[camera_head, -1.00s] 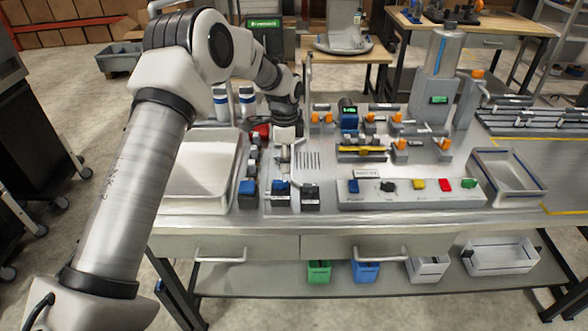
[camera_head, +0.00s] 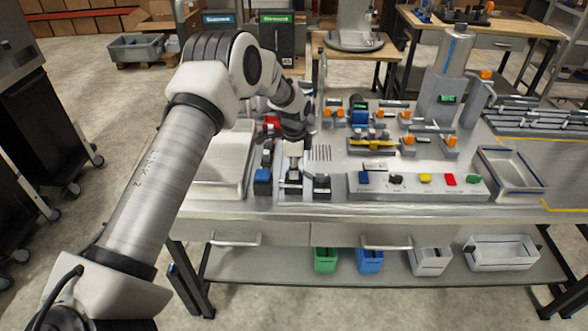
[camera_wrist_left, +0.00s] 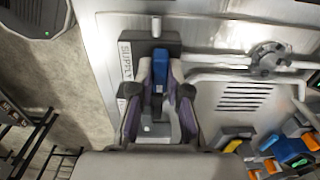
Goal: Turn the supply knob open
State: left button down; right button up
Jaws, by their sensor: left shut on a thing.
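The supply knob is a blue handle (camera_wrist_left: 159,64) on a dark mount beside a white label (camera_wrist_left: 126,62) reading SUPPLY, in the left wrist view. My left gripper (camera_wrist_left: 160,76) has one finger on each side of the handle and is shut on it. In the head view my left gripper (camera_head: 293,176) reaches down to the front left part of the bench, where it largely hides the knob. The handle's exact angle is hard to tell. My right gripper is not in view.
Blocks with a blue top (camera_head: 262,175) and a dark top (camera_head: 322,181) stand close on either side of my left gripper. A button panel (camera_head: 420,189) lies to the right. A pale tray (camera_head: 224,160) is at the left. An empty bin (camera_head: 511,172) stands at the right.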

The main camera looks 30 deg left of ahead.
pick_arm(q)
jog(key=shift+s+f+n, duration=0.1)
jog(key=shift+f+n, duration=0.1)
jog(key=shift+n, duration=0.2)
jog(key=n, duration=0.3)
jog(key=shift+d+n, duration=0.1)
jog(key=shift+n, duration=0.3)
jog(key=n, duration=0.4)
jog(key=shift+s+p, duration=0.1)
jog(key=shift+p, duration=0.2)
jog(key=n, duration=0.5)
jog(key=shift+p, duration=0.3)
jog(key=n, duration=0.4)
jog(key=shift+f+p, duration=0.1)
jog(key=shift+p, duration=0.2)
jog(key=shift+n, duration=0.3)
jog(key=c, duration=1.1)
grip_release()
jog(key=shift+c, duration=0.2)
jog(key=shift+w, duration=0.2)
